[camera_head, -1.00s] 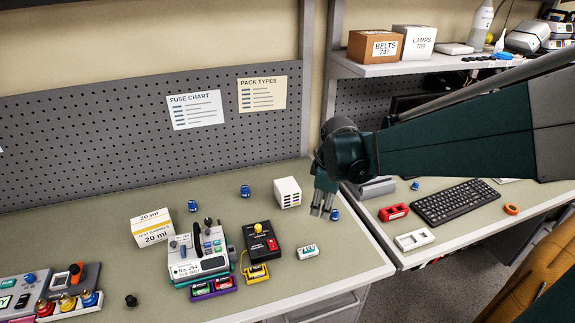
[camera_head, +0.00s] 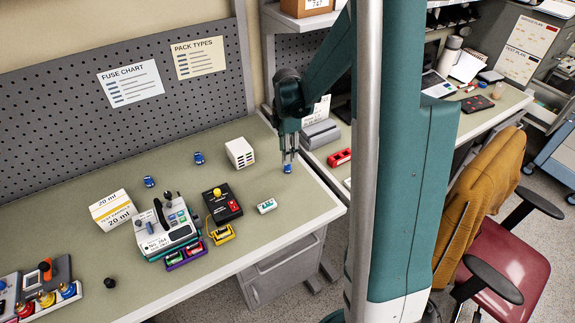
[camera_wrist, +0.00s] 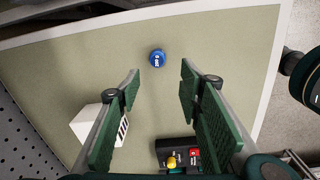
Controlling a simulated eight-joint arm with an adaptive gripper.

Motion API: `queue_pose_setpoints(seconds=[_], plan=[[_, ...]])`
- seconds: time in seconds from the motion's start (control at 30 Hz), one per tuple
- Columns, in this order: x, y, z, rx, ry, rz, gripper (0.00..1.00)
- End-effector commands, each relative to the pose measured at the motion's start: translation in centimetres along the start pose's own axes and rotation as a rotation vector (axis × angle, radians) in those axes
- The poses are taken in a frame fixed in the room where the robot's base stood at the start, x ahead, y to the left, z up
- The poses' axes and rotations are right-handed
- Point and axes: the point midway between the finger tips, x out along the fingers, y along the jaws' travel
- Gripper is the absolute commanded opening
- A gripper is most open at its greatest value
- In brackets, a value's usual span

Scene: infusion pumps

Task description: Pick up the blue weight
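A small blue weight (camera_head: 287,168) with a white label stands near the right end of the green bench top. In the wrist view the same weight (camera_wrist: 157,57) lies ahead of the fingertips, roughly centred across the gap. My gripper (camera_head: 289,156) points down above this weight. The wrist view shows my gripper (camera_wrist: 160,78) open, with its green finger pads apart and nothing between them. Two more blue objects of similar size, one (camera_head: 198,158) in the middle and one (camera_head: 149,181) further left, stand along the back of the bench.
A white box (camera_head: 240,152) stands left of my gripper. A black box with a yellow knob (camera_head: 222,203) and a small white-and-green pack (camera_head: 267,206) lie nearer the front. A grey pump-like device (camera_head: 168,231) is further left. Bench surface around the weight is clear.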

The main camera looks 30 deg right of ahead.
Motion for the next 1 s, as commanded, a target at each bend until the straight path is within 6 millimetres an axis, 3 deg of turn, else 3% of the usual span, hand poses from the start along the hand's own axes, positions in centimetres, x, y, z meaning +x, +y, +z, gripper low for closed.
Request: queue_pose_setpoints(seconds=[0.2,0.73,1.0], plan=[[0.9,0.7,1.0,-0.056,0.004,-0.024,0.36],[1.5,0.7,1.1,-0.068,0.005,-0.029,0.36],[3.2,0.7,1.1,-0.068,0.005,-0.028,0.36]])
